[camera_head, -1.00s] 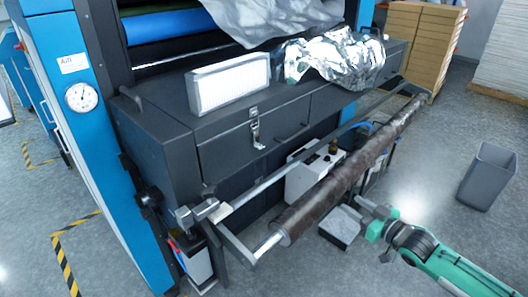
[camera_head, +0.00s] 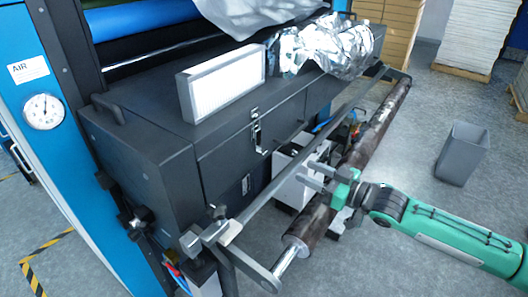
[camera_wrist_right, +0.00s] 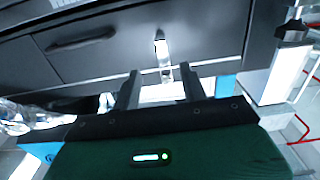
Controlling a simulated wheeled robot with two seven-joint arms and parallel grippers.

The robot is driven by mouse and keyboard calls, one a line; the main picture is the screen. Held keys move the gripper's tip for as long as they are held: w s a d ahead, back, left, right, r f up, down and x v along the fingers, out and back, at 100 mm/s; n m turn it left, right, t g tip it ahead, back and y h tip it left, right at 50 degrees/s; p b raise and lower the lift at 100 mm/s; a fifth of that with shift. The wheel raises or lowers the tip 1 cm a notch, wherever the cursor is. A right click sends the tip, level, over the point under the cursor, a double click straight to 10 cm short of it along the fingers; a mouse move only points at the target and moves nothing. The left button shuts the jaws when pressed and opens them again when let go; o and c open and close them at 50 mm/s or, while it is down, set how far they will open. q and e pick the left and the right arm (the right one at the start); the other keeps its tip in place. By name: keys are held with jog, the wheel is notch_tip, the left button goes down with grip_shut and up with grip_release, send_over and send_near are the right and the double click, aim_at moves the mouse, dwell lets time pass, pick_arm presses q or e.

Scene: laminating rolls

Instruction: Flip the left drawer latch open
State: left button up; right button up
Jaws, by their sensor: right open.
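The left drawer latch (camera_head: 257,133) is a small silver clasp on the front of the dark grey drawer box (camera_head: 222,160). It hangs down against the drawer face. My right gripper (camera_head: 312,177) is open and empty, in front of the drawer and above the roller, to the right of and below the latch. In the right wrist view the latch (camera_wrist_right: 162,55) shows beyond and between the two open fingers (camera_wrist_right: 160,85), with a visible distance to it. My left gripper is in no view.
A dark mottled roller (camera_head: 370,135) and a metal rail (camera_head: 300,155) run in front of the drawers. A white filter (camera_head: 222,82) and crumpled foil (camera_head: 325,48) lie on top of the box. A grey bin (camera_head: 462,153) stands on open floor at right.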

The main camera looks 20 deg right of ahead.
aim_at(266, 152)
jog(key=p+x, duration=0.2)
jog(key=x, duration=0.3)
jog(key=p+x, duration=0.1)
jog(key=x, duration=0.5)
jog(key=shift+w+a+r+p, duration=0.1)
jog(key=shift+w+r+p, duration=0.1)
jog(key=shift+p, duration=0.15)
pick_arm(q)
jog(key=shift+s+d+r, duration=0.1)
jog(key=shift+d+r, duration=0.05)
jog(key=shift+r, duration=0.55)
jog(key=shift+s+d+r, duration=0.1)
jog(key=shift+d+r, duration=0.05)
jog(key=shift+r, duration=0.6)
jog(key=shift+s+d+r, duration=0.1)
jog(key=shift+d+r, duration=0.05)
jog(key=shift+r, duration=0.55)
pick_arm(e)
jog(key=shift+w+a+f, duration=0.15)
jog(key=shift+w+a, duration=0.35)
jog(key=shift+w, duration=0.05)
grip_shut()
pick_arm(q)
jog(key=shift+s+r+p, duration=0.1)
jog(key=shift+p, duration=0.2)
